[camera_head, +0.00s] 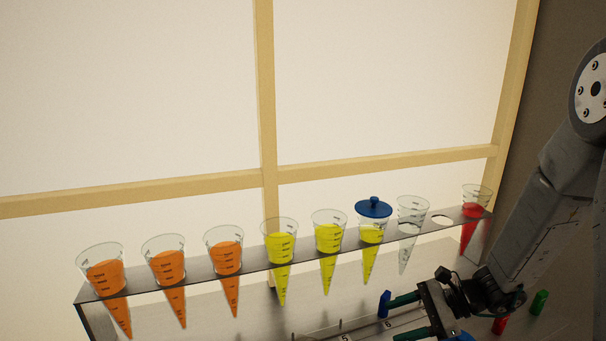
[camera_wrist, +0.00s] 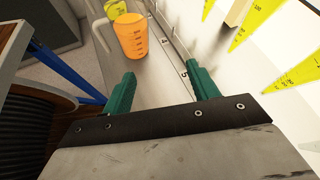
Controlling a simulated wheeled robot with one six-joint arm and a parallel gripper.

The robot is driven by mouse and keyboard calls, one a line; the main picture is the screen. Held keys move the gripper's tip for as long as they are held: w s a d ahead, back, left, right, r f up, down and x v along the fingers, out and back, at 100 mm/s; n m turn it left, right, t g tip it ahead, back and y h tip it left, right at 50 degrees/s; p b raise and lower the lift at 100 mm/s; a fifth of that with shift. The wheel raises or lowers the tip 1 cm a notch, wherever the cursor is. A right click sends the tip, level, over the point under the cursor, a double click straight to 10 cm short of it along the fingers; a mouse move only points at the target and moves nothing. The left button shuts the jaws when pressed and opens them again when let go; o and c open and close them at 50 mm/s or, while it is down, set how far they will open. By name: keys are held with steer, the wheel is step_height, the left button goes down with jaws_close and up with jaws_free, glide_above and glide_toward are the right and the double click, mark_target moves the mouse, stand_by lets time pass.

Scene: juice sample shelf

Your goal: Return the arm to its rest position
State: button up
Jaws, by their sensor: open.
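My gripper (camera_head: 398,317) is low at the right in the head view, with its green fingers apart and pointing left below the shelf's front. In the wrist view my gripper (camera_wrist: 160,78) has both green fingers spread with nothing between them. My arm comes down from the upper right, bent, and stays in front of the right end of the shelf.
A dark shelf rack (camera_head: 257,262) holds several orange and yellow cones, one with a blue lid (camera_head: 374,208), a clear cone (camera_head: 411,219) and a red cone (camera_head: 468,212). An orange beaker (camera_wrist: 131,38) stands beyond my fingers. A blue item (camera_head: 384,303) shows near them.

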steer(key=s+d+r+n+h, duration=0.2)
steer(key=s+r+n+h, duration=0.4)
steer(key=s+r+n, duration=0.2)
steer(key=s+d+r+n+h, duration=0.2)
steer(key=s+r+n+h, duration=0.4)
steer(key=s+r, duration=0.6)
steer(key=s+n, duration=0.2)
steer(key=shift+s+d+r+n, duration=0.3)
steer(key=shift+s+d+r, duration=0.05)
steer(key=shift+d+r, duration=0.05)
